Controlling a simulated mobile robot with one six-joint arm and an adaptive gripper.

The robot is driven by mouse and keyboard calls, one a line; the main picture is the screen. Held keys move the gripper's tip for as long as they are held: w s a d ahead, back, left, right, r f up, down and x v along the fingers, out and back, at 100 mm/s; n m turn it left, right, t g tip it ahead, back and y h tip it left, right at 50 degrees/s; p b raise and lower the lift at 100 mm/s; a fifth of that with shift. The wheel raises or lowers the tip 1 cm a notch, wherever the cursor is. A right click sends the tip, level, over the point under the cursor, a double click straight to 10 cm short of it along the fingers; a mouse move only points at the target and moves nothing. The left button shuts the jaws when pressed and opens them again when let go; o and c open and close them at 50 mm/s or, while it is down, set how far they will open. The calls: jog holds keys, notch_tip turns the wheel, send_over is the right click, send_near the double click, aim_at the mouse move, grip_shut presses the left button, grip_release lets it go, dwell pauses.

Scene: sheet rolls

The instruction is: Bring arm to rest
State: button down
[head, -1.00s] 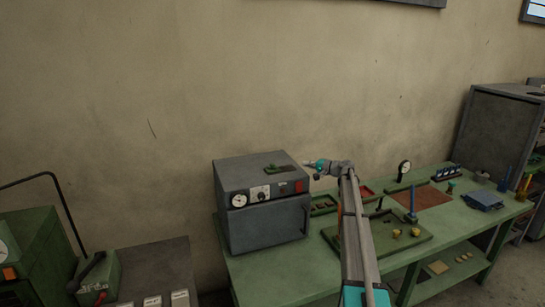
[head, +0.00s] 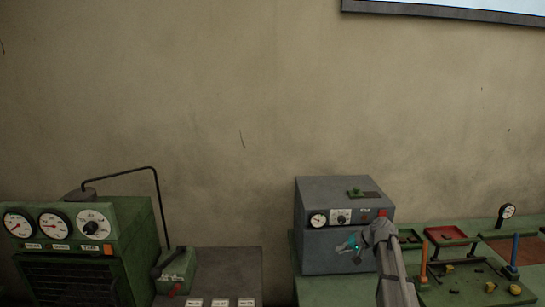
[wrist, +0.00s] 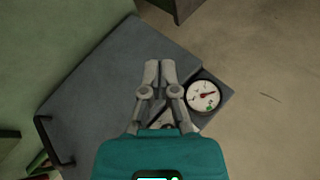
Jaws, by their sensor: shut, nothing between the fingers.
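My gripper (head: 347,245) is at the end of my arm, in front of the grey oven-like box (head: 320,190) in the head view. In the wrist view my gripper (wrist: 160,72) has its two fingertips together with nothing between them. Behind the fingers is a grey surface (wrist: 95,90) with a round dial (wrist: 203,95) beside them. I cannot tell how far the fingertips are from that surface. My arm reaches up from the lower right of the head view.
The box stands on a green bench (head: 325,292) with a green tray (head: 465,285) and a red tray (head: 445,235). At left is a green machine (head: 140,225) with several dials. A dark grey cabinet (head: 225,268) stands between. Bare wall is behind.

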jog(key=s+a+f+n+g+h, duration=0.1)
jog(key=s+a+f+h, duration=0.1)
jog(key=s, duration=0.7)
jog(key=s+a+f+n+g+h, duration=0.1)
jog(key=s+a+f+g+h, duration=0.1)
jog(key=s, duration=0.8)
jog(key=s+a+f+n+g+h+b, duration=0.1)
jog(key=s+a+f+g+h, duration=0.1)
jog(key=s, duration=0.7)
jog(key=shift+s+a+f+n+h, duration=0.25)
jog(key=shift+s+a+n+h, duration=0.1)
jog(key=shift+a+h, duration=0.55)
jog(key=c, duration=1.3)
grip_release()
jog(key=shift+c, duration=0.2)
